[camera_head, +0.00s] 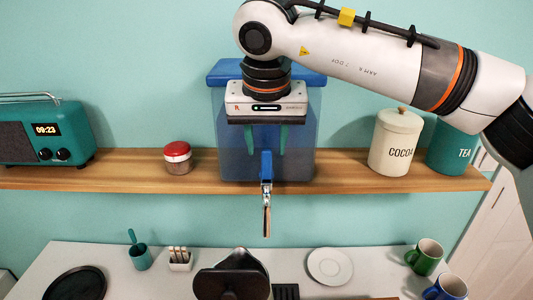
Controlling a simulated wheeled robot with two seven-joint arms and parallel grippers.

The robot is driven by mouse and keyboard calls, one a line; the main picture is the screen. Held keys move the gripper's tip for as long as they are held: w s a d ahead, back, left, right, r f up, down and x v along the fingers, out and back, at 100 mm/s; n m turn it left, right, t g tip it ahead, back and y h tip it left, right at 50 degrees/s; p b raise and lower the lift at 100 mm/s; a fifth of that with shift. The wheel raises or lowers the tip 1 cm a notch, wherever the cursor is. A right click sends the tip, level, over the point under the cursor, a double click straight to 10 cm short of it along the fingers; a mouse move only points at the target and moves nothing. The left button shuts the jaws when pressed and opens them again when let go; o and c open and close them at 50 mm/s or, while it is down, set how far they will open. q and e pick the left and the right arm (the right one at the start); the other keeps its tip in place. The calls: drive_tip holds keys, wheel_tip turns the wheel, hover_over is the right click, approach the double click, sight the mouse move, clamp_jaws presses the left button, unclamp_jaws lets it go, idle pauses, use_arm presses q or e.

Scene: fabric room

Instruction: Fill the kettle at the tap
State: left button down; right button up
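The kettle (232,283) stands at the bottom edge of the view, with a dark top and a silvery rim; its lower part is cut off. The tap (266,195) has a blue upper part and a metal spout pointing down. It is on the front of a blue water tank (223,150) on the shelf. The kettle is below the tap and slightly left of it in the picture. No water stream shows. My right gripper (267,148) points down in front of the tank, its teal fingers apart above the tap, holding nothing visible. My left gripper is out of view.
The wooden shelf (120,172) also bears a teal radio (75,125), a red-lidded jar (177,157), a cocoa canister (395,140) and a tea canister (450,145). Below are a teal cup (139,257), a rack (180,262), a white plate (330,266), a green mug (426,257) and a blue mug (450,287).

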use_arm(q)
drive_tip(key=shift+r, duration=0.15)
use_arm(e)
drive_tip(key=v, duration=0.7)
drive_tip(key=shift+r, duration=0.3)
drive_tip(key=shift+s, duration=0.1)
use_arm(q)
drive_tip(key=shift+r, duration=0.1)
use_arm(e)
drive_tip(key=shift+f, duration=0.1)
